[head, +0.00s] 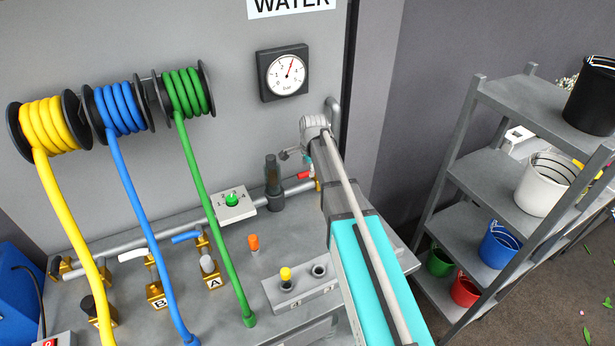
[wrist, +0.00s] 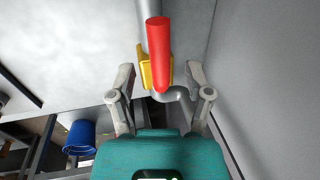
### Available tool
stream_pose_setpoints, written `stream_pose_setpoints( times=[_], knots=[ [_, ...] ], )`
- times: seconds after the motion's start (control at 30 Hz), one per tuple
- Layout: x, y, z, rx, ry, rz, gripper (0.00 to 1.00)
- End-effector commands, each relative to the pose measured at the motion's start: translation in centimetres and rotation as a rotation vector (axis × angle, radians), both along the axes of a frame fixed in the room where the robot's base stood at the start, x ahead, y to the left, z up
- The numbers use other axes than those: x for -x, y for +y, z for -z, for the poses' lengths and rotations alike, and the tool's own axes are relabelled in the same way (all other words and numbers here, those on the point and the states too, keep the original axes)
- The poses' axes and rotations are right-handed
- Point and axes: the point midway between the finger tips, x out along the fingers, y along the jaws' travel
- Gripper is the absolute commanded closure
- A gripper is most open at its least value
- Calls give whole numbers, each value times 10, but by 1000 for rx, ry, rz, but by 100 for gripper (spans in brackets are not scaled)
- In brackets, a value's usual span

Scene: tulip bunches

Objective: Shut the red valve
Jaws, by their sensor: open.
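The red valve shows in the wrist view as a red lever (wrist: 158,48) on a yellow body (wrist: 144,68), with a grey pipe behind it. The lever runs from the top of that view down to between the fingers. My gripper (wrist: 161,80) is open, with one finger on each side of the lever's near end; I cannot tell whether either touches it. In the head view only a small red piece of the lever (head: 303,175) shows beside my arm. My gripper (head: 296,152) is mostly hidden there by my own arm.
A pressure gauge (head: 287,73) hangs on the grey wall above. A dark upright cylinder (head: 272,174) and a green selector knob (head: 232,199) are left of the valve. Yellow, blue and green hoses hang at left. A shelf (head: 467,173) with buckets stands right.

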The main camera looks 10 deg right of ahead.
Motion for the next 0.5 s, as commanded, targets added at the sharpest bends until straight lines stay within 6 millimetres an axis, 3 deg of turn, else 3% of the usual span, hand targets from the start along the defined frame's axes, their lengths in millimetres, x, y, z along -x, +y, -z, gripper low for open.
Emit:
stream_pose_setpoints(
  times=[0.2,0.5],
  knots=[
    [-3,1,18,0,0,0,35],
    [-5,1,24,0,0,0,35]
  ],
)
